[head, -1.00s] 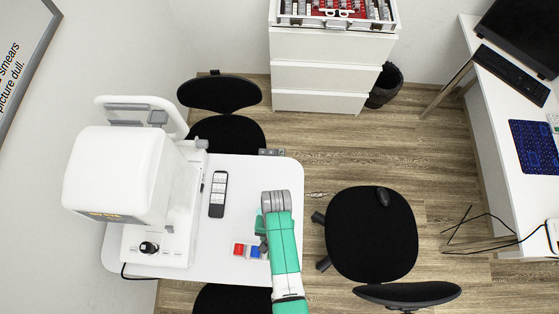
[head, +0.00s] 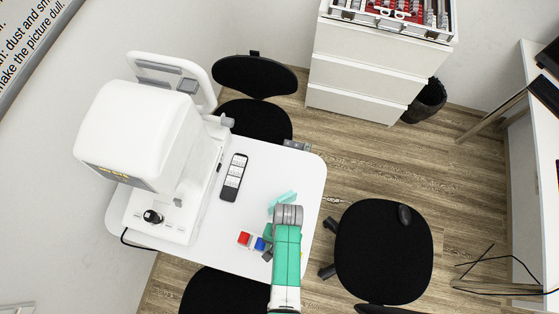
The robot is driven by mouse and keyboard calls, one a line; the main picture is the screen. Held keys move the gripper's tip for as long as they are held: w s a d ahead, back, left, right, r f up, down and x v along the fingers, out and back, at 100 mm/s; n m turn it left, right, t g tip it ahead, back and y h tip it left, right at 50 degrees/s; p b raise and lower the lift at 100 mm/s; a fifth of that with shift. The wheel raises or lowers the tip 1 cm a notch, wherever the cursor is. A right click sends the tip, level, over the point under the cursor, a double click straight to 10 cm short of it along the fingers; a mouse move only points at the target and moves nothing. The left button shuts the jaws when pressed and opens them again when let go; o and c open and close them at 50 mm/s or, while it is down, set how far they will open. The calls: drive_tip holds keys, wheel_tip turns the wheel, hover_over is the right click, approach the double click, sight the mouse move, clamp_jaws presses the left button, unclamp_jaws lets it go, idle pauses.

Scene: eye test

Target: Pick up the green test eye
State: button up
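No green test eye can be made out; the part of the table under my arm is hidden.
A large white eye-test machine (head: 145,140) fills the table's left side. Black chairs (head: 383,250) stand around the table. A white drawer cabinet (head: 360,75) stands behind, with a bin (head: 425,101) beside it.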

drive_tip(key=c, duration=0.7)
drive_tip(key=shift+r, duration=0.1)
drive_tip(key=shift+c, duration=0.2)
wheel_tip(320, 180, up, 4)
drive_tip(key=p, duration=0.4)
